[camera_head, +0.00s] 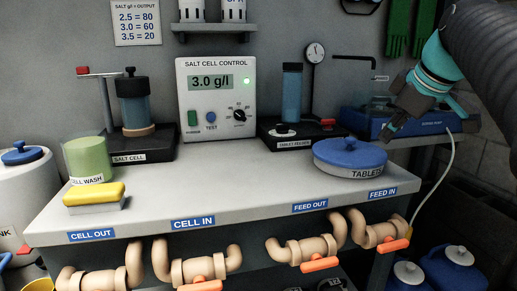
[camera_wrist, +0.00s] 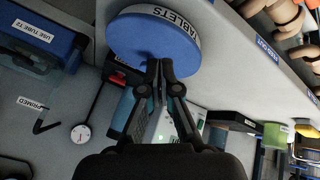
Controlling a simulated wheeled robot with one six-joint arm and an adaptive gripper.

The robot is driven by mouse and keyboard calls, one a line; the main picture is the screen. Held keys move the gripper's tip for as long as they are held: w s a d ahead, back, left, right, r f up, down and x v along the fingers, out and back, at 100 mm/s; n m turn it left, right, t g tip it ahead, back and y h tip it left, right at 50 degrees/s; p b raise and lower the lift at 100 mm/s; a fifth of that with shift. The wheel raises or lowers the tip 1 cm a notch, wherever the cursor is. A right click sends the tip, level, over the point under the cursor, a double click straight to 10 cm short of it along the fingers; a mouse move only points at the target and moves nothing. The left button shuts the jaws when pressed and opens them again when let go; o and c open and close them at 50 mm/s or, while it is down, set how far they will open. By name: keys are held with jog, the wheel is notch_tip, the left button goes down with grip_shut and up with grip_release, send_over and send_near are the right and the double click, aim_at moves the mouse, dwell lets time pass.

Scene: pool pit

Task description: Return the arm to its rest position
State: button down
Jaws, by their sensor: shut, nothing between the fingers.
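My gripper (camera_head: 388,128) hangs at the upper right of the head view, in front of the blue tray of the drain point station and above and to the right of the tablets tub. In the wrist view its two fingers (camera_wrist: 158,68) are together, with nothing seen between them. Behind the fingertips in that view is the round blue lid of the tablets tub (camera_wrist: 140,45). My dark ribbed arm comes in from the upper right corner of the head view. The tub (camera_head: 349,158) sits on the counter with its blue lid on.
The grey counter (camera_head: 240,195) holds the salt cell stand (camera_head: 136,115), the control box (camera_head: 216,100) reading 3.0 g/l, the tablet feeder (camera_head: 291,98), a green cell wash beaker (camera_head: 90,159) and a yellow sponge (camera_head: 94,194). Pipes with orange-handled valves (camera_head: 320,264) line the front. Green gloves (camera_head: 398,30) hang behind.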

jog(key=s+a+f+m, duration=0.3)
jog(key=s+f, duration=0.3)
jog(key=f, duration=0.3)
jog(key=s+a+f+m+h, duration=0.1)
jog(key=s+a+f+m, duration=0.2)
jog(key=s+f, duration=0.4)
jog(key=s+a+f+m+g, duration=0.1)
jog(key=s+a+f+m, duration=0.2)
jog(key=s+f, duration=0.4)
notch_tip(320, 180, down, 5)
jog(key=shift+s+a+f+m+h, duration=0.15)
jog(key=shift+a+m+h, duration=0.15)
jog(key=shift+a, duration=0.25)
